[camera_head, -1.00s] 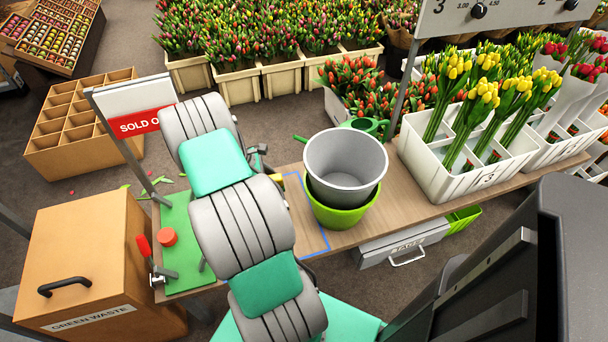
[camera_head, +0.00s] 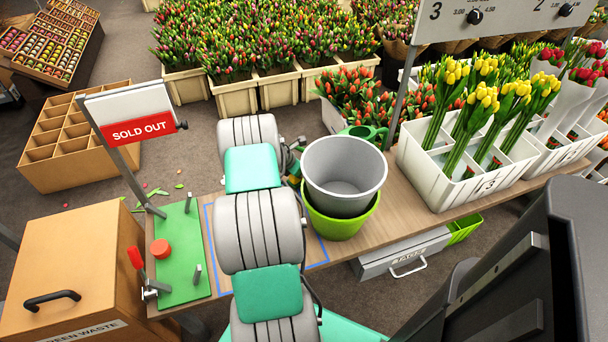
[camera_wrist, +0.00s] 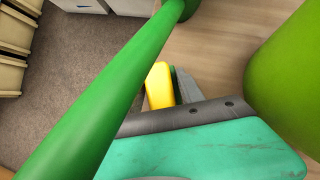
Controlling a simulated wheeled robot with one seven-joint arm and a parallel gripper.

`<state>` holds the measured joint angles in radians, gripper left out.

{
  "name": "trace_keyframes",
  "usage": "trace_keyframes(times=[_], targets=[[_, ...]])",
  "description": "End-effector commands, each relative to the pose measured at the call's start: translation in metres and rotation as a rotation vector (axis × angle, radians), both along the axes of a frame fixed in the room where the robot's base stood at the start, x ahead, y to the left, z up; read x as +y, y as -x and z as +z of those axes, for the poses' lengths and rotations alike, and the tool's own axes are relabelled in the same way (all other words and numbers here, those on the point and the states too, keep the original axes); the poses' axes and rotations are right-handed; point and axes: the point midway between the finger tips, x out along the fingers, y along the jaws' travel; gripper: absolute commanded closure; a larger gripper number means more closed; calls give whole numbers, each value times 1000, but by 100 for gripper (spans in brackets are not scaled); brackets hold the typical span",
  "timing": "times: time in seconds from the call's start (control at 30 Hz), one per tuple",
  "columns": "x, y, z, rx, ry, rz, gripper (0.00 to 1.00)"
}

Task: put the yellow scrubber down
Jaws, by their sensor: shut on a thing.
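The yellow scrubber (camera_wrist: 158,85) shows in the wrist view as a small yellow block with a dark green and grey edge beside it. My gripper (camera_wrist: 165,98) is shut on it; the fingertips are partly hidden. In the head view my gripper (camera_head: 292,158) is mostly hidden behind my arm, above the table's far edge and left of the buckets. From the wrist view I cannot tell whether the scrubber touches the table.
A green tube (camera_wrist: 110,85), apparently the spout of the watering can (camera_head: 368,132), crosses close to the wrist camera. A grey bucket (camera_head: 345,165) sits in a lime one (camera_head: 340,226) at right. Blue lines (camera_head: 322,254) mark the wooden table; a green board (camera_head: 182,270) lies left.

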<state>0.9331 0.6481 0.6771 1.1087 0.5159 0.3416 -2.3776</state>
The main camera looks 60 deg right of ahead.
Motion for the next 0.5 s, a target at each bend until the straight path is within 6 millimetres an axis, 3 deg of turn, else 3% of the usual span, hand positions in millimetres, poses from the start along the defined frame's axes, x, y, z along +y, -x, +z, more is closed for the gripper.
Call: trace_keyframes(times=[0.37,0.4,0.5], targets=[[-5,2,-9,0,-1,0,88],[-5,2,-9,-1,-1,1,54],[-5,2,-8,0,-1,0,46]])
